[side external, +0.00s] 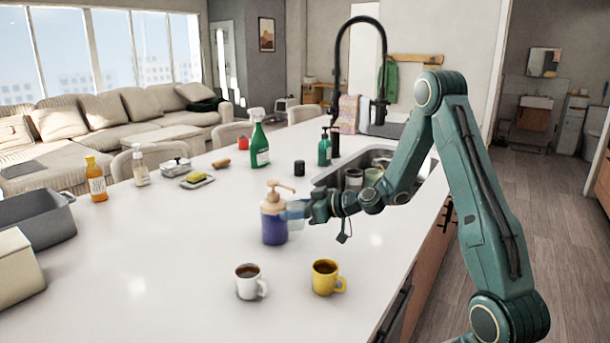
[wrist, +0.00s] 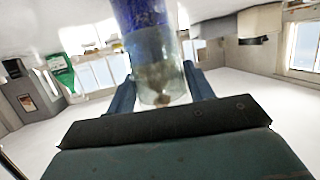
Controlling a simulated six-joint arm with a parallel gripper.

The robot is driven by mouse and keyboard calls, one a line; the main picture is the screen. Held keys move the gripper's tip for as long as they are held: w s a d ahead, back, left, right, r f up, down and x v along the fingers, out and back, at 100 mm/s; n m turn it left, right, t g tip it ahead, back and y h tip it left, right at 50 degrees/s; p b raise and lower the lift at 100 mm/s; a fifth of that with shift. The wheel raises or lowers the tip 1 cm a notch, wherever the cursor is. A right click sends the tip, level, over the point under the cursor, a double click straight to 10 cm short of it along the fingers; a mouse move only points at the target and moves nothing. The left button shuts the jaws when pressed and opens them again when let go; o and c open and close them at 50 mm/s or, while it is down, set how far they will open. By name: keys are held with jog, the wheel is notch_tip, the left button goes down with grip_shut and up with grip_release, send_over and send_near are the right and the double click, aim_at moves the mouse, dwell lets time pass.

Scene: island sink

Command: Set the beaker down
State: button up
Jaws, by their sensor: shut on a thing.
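The beaker (side external: 296,211) is small, clear and pale blue. It sits between the fingers of my gripper (side external: 308,209), which is shut on it. The wrist view shows the beaker (wrist: 160,70) between my gripper's two blue fingers (wrist: 160,82). A pump bottle with blue liquid (side external: 274,228) stands just left of the beaker. In the wrist view the blue bottle (wrist: 138,14) shows right beyond the beaker; I cannot tell if they touch. The beaker appears a little above the white counter (side external: 190,255), but its base is not clear.
A white mug (side external: 247,284) and a yellow mug (side external: 325,279) stand toward the front. The sink (side external: 352,162) with cups is behind my gripper. The left middle counter is clear.

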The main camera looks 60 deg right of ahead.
aim_at(296, 226)
jog(key=shift+f, duration=0.15)
jog(key=shift+f, duration=2.35)
jog(key=shift+f, duration=0.15)
jog(key=o, duration=1.1)
jog(key=shift+c, duration=0.2)
jog(key=v, duration=1.2)
jog(key=shift+r, duration=0.25)
